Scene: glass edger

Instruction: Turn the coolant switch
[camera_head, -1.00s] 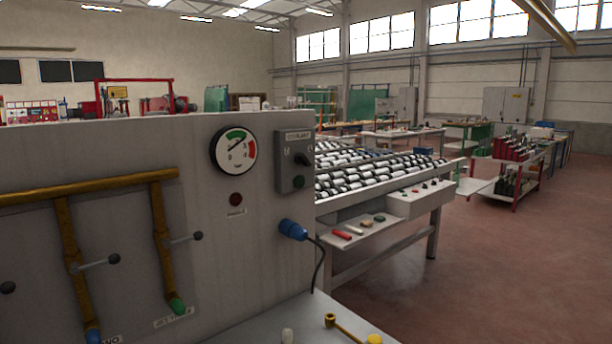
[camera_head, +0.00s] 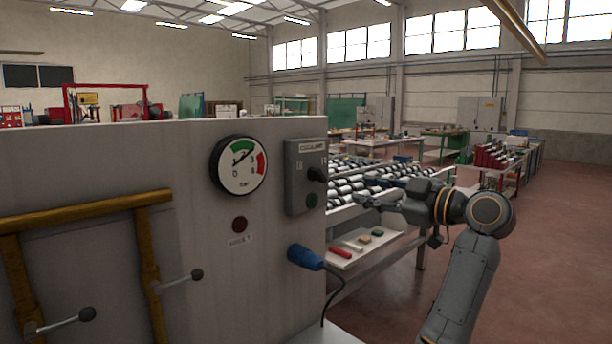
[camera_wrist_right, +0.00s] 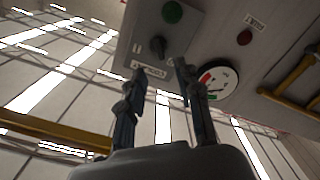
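The coolant switch is a black knob (camera_head: 317,174) on a grey box (camera_head: 297,180) with a label above it and a green button (camera_head: 312,201) below it. My right gripper (camera_head: 364,201) is to the right of the box, apart from it, with its fingers toward the panel. In the right wrist view the fingers (camera_wrist_right: 160,74) are open and empty, and the knob (camera_wrist_right: 157,46) shows beyond the gap between their tips. The exact setting of the knob is hard to read. My left gripper is not in view.
A pressure gauge (camera_head: 239,165), a red button (camera_head: 239,224) and a blue plug (camera_head: 305,257) with a cable sit on the same panel near the box. Yellow pipes (camera_head: 90,211) with lever handles are at left. A roller table (camera_head: 349,214) stands behind my right arm.

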